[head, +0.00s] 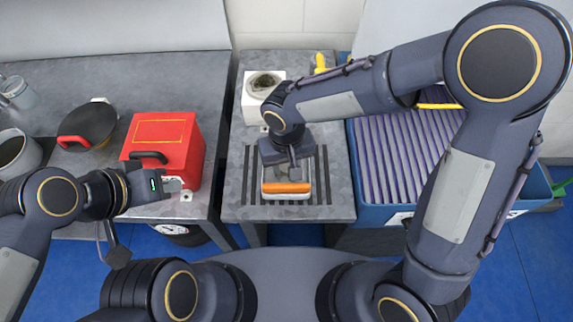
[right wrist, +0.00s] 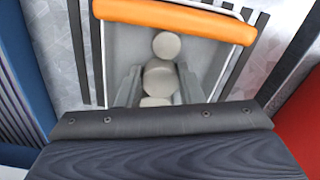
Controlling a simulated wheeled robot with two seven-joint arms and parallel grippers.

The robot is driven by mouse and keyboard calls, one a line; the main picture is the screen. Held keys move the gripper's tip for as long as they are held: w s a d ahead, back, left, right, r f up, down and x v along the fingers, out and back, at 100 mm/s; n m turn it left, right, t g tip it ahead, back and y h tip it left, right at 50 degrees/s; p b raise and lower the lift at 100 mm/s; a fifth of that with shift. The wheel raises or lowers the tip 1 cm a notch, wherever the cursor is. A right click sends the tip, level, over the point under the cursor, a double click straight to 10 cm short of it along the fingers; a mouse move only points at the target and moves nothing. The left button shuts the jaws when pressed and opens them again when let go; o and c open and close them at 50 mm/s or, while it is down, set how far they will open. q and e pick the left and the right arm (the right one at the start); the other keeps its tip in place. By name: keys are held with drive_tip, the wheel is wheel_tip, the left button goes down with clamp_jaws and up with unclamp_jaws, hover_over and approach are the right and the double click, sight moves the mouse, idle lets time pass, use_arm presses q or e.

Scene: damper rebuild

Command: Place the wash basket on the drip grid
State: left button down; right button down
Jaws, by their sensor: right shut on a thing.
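The wash basket (head: 287,188) is a pale, open box with an orange bar along its near edge. It is over the black-slotted drip grid (head: 247,176) in the grey bench; whether it touches or hangs just above, I cannot tell. In the right wrist view the basket (right wrist: 205,58) shows a grey inside and pale rounded pieces in the middle. My right gripper (right wrist: 160,88) reaches down into it, its fingers either side of those pieces, shut on the basket. My left gripper (head: 174,184) is away to the left, beside the red box; its finger gap is unclear.
The red box (head: 163,145) with a dark handle stands on the left bench. A dark pan (head: 88,125) and pots are further left. A white block (head: 262,95) with a round opening sits behind the grid. A blue ribbed bin (head: 385,165) is at right, under my right arm.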

sight(286, 167)
drive_tip(key=shift+f, duration=0.4)
drive_tip(key=shift+f, duration=0.1)
drive_tip(key=c, duration=1)
unclamp_jaws()
drive_tip(key=shift+f, duration=0.1)
wheel_tip(286, 167, up, 12)
drive_tip(key=shift+r, duration=0.2)
drive_tip(key=shift+d, duration=0.1)
drive_tip(key=s+d+r+m+t+y, duration=0.1)
drive_tip(key=s+d+r+m+y, duration=0.15)
drive_tip(key=d, duration=0.95)
drive_tip(key=s+d+m+t+y, duration=0.1)
drive_tip(key=s+d+t, duration=0.3)
drive_tip(key=s+d, duration=0.4)
drive_tip(key=shift+s+d+m+t, duration=0.15)
drive_tip(key=shift+s+m+t, duration=0.15)
drive_tip(key=shift+s+m, duration=0.3)
